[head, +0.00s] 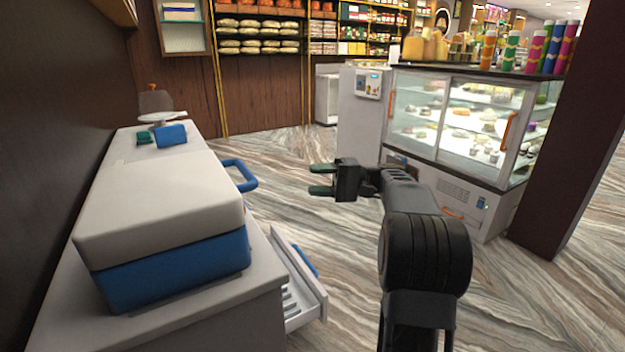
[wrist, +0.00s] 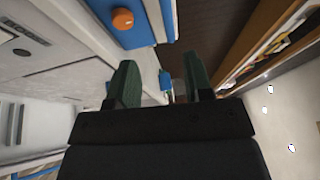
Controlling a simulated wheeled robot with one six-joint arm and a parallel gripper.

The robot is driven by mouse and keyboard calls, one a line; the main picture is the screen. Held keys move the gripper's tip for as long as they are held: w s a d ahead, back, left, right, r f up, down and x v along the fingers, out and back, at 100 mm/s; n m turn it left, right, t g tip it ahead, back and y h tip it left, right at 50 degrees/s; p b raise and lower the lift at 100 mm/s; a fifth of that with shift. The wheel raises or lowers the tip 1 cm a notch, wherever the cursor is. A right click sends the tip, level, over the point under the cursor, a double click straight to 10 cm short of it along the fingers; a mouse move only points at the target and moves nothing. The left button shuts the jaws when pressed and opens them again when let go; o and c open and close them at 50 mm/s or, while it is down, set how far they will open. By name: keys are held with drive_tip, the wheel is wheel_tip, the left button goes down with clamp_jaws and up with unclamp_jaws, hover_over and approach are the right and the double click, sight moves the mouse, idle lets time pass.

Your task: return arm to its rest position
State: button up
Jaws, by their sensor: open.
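My gripper (head: 322,180) is at the middle of the head view, held in the air over the floor. Its two dark green fingers point left and stand apart with nothing between them. In the wrist view my gripper (wrist: 160,85) shows the same two green fingers with a clear gap. My black arm reaches up from the bottom right of the head view, bent at the elbow.
A white and blue cool box (head: 160,200) stands on the counter (head: 60,310) at left. Below it a drawer (head: 292,275) is pulled out. A glass display case (head: 460,120) stands behind my arm at right, beside a dark pillar (head: 575,140). Striped floor (head: 300,150) lies open between.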

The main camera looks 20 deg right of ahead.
idle(0.3)
drive_tip(key=s+a+r+g+h+p, duration=0.3)
drive_tip(key=s+a+h+p, duration=0.35)
drive_tip(key=a+p, duration=0.45)
drive_tip(key=s+r+n+t+h+p, duration=0.1)
drive_tip(key=s+n+h+p, duration=0.2)
drive_tip(key=s+h+p, duration=0.8)
drive_tip(key=s+p, duration=0.1)
drive_tip(key=s, duration=0.2)
drive_tip(key=shift+s+d+n, duration=0.25)
drive_tip(key=shift+d+n, duration=0.1)
drive_tip(key=shift+n, duration=0.05)
